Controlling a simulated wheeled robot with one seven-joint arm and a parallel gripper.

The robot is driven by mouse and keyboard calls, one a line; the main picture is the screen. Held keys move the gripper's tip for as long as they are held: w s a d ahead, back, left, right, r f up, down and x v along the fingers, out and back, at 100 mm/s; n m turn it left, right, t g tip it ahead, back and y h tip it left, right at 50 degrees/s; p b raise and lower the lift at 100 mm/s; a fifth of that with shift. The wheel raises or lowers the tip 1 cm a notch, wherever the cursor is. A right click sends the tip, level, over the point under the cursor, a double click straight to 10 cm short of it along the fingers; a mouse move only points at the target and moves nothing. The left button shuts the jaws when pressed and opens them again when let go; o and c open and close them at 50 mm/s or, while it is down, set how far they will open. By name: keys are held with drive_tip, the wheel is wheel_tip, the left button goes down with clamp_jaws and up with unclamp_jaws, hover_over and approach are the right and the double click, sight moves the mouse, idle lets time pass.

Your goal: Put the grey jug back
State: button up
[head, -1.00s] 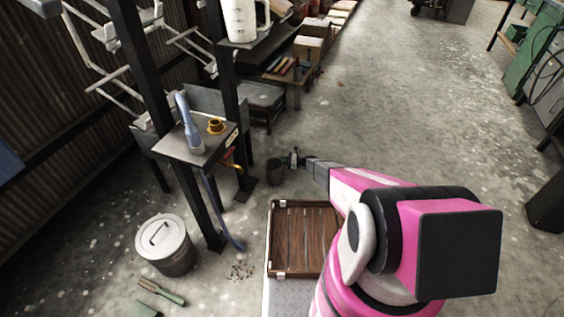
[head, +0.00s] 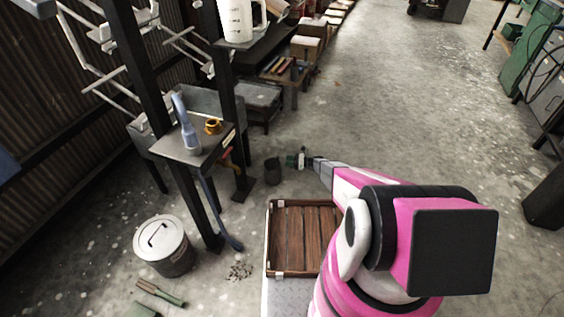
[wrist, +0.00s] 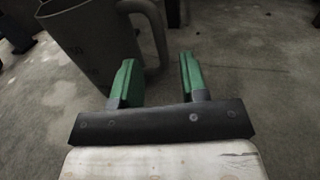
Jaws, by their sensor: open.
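The grey jug (wrist: 95,48) stands on the concrete floor in the wrist view, with its handle (wrist: 150,25) on its right side. In the head view the jug (head: 272,171) is a small dark grey vessel left of my gripper. My gripper (wrist: 157,82) has green fingers spread apart with nothing between them. The jug's handle is just beyond the fingertips, and I see a gap between them. In the head view my gripper (head: 292,160) points left toward the jug, close beside it. The jug's base is partly hidden in the wrist view.
A wooden tray (head: 305,203) sits in front of me. A white jug (head: 237,20) is on a higher shelf. A lidded bin (head: 163,243) stands lower left.

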drive_tip(key=d, duration=0.5)
drive_tip(key=shift+s+d, duration=0.3)
drive_tip(key=shift+d, duration=0.1)
drive_tip(key=s+r+n+g+h, duration=0.2)
drive_tip(key=s+r+n+h, duration=0.25)
drive_tip(key=s+r, duration=0.6)
drive_tip(key=s+r+n+g+h, duration=0.25)
drive_tip(key=s+r+n, duration=0.35)
drive_tip(key=r, duration=0.8)
drive_tip(key=s+d+r+n+t+h, duration=0.1)
drive_tip(key=s+d+r+n+h, duration=0.3)
drive_tip(key=s+r, duration=0.7)
drive_tip(key=s+d+r+n+t+h, duration=0.2)
drive_tip(key=s+d+r+n+h, duration=0.2)
drive_tip(key=s+r, duration=0.7)
drive_tip(key=d+r+h, duration=0.1)
drive_tip(key=d+h, duration=0.1)
drive_tip(key=h, duration=0.1)
drive_tip(key=shift+s+d+r, duration=0.2)
drive_tip(key=shift+s+r, duration=0.05)
drive_tip(key=shift+r, duration=0.05)
